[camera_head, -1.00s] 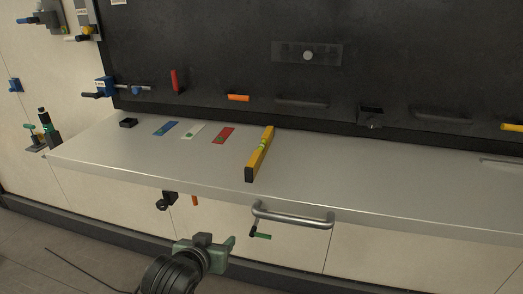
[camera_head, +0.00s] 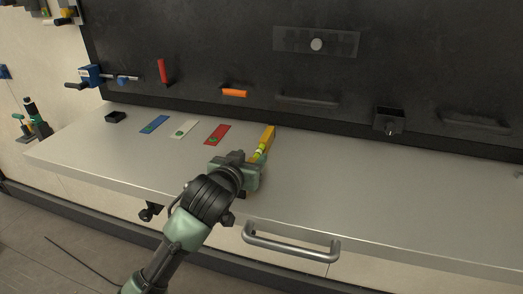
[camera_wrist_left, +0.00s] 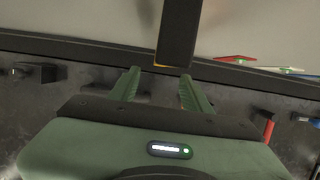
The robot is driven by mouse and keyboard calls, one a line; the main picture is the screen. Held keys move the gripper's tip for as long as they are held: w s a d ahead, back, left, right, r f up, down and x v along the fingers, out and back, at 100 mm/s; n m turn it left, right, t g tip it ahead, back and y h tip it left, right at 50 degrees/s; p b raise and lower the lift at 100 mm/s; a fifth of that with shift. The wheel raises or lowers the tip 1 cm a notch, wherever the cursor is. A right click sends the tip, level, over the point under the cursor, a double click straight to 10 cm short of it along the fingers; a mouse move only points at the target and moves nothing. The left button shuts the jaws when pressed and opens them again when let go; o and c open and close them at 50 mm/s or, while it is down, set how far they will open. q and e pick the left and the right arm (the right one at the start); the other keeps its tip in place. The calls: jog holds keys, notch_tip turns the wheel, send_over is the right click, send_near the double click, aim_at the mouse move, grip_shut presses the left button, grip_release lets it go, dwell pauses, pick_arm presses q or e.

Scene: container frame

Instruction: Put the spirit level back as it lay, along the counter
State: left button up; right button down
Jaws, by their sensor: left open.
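The yellow spirit level (camera_head: 266,140) lies on the grey counter (camera_head: 350,195), pointing from the front edge toward the dark back panel, across the counter's length. Its near part is hidden behind my left gripper (camera_head: 238,166). That gripper is over the counter's front part at the near end of the level. In the left wrist view the gripper (camera_wrist_left: 160,76) is open, its two green fingers apart. The level's dark, shaded end (camera_wrist_left: 181,32) shows just beyond the fingertips, slightly toward the right finger. I cannot tell whether they touch. My right gripper is not in view.
Blue (camera_head: 154,124), white (camera_head: 184,128) and red (camera_head: 217,134) flat pieces lie left of the level, near a small black box (camera_head: 115,117). A metal handle (camera_head: 290,241) juts from the front. The counter right of the level is clear.

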aim_at(258, 151)
pick_arm(q)
jog(key=shift+p+x, duration=0.45)
jog(key=shift+x, duration=0.55)
jog(key=p+x, duration=0.2)
jog(key=x, duration=0.2)
jog(key=shift+w, duration=0.15)
jog(key=shift+w+f, duration=0.2)
jog(key=shift+s+r, duration=0.1)
grip_shut()
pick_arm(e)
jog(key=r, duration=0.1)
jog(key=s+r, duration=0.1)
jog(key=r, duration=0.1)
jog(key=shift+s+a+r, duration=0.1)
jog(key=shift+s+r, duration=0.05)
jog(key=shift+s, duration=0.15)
